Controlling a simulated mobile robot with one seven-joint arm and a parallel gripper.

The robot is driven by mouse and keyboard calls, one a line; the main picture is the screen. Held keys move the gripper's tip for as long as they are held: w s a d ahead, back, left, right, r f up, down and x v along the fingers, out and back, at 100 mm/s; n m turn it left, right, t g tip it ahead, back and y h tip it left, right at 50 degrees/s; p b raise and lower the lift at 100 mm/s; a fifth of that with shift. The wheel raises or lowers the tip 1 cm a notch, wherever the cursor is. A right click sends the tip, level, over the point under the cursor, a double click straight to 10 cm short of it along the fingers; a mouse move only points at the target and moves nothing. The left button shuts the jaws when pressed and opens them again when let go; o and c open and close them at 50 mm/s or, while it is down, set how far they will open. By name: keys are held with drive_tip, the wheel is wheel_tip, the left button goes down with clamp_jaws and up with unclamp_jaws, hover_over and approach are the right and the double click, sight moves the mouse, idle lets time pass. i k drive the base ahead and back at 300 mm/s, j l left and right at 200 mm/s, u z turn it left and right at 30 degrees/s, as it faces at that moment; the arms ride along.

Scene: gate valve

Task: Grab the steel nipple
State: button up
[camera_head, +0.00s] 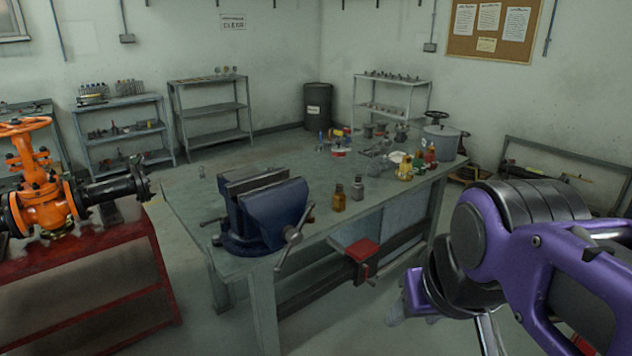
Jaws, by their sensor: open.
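I cannot single out the steel nipple for certain. A small pale grey upright piece (201,172) stands near the far left edge of the workbench (290,160), too small to identify. Grey metal pieces (376,148) lie among the clutter at the bench's far right. My gripper (397,312) shows only in part at the lower right, at the end of my purple arm, in front of the bench and apart from everything on it. It is open, and I see nothing in it.
A large blue vise (265,212) occupies the bench's near left corner. Brown (339,198) and grey (357,188) bottles stand beside it. A pot (441,143) and several small containers stand at the right. An orange valve (40,190) sits on a red stand (90,275). The bench's middle is mostly clear.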

sight(357, 188)
drive_tip(key=i+l+u, duration=0.45)
drive_tip(key=i+l, duration=0.95)
